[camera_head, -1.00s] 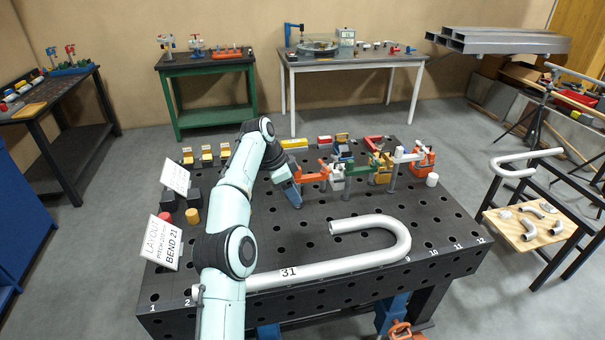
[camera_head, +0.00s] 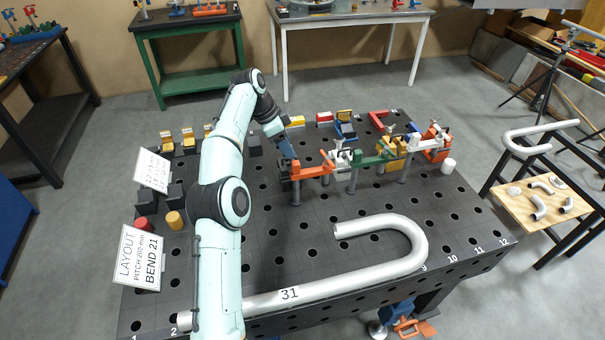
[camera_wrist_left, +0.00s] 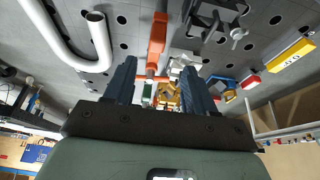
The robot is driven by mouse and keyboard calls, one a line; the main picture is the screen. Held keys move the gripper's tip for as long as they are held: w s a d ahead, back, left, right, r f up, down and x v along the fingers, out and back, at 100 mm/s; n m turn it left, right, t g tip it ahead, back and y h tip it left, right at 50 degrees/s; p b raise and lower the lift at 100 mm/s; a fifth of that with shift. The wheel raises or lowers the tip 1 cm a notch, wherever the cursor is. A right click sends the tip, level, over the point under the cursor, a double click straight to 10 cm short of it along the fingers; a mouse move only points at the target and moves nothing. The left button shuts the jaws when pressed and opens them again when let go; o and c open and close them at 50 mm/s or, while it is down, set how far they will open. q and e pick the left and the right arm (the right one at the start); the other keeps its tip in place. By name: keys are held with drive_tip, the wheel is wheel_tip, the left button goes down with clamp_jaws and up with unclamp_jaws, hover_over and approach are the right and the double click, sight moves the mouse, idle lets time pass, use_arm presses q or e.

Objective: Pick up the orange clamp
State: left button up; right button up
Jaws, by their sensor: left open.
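The orange clamp (camera_head: 312,169) stands on the dark perforated table at the left end of a row of clamps. My left gripper (camera_head: 289,152) is open at its left end, just behind and above it in the head view. In the left wrist view the orange clamp (camera_wrist_left: 157,38) lies ahead of the open fingers (camera_wrist_left: 160,68), its bar roughly in line with the gap between them. I see no contact. My right gripper is in neither view.
Green (camera_head: 368,160), yellow (camera_head: 392,150) and red-orange (camera_head: 436,142) clamps stand close on the right. A bent steel tube (camera_head: 340,277) lies along the front. Small blocks (camera_head: 188,140) and a layout sign (camera_head: 140,257) are at the left. The table is bare between clamps and tube.

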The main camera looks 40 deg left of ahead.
use_arm(q)
hover_over(302, 172)
drive_tip(key=s+a, duration=0.2)
drive_tip(key=f, duration=0.6)
drive_tip(key=shift+w+d+f, duration=0.15)
drive_tip(key=shift+d+f, duration=0.05)
drive_tip(key=shift+d, duration=0.05)
drive_tip(key=shift+x, duration=3.05)
drive_tip(key=shift+a, duration=0.1)
clamp_jaws()
drive_tip(key=shift+r, duration=0.1)
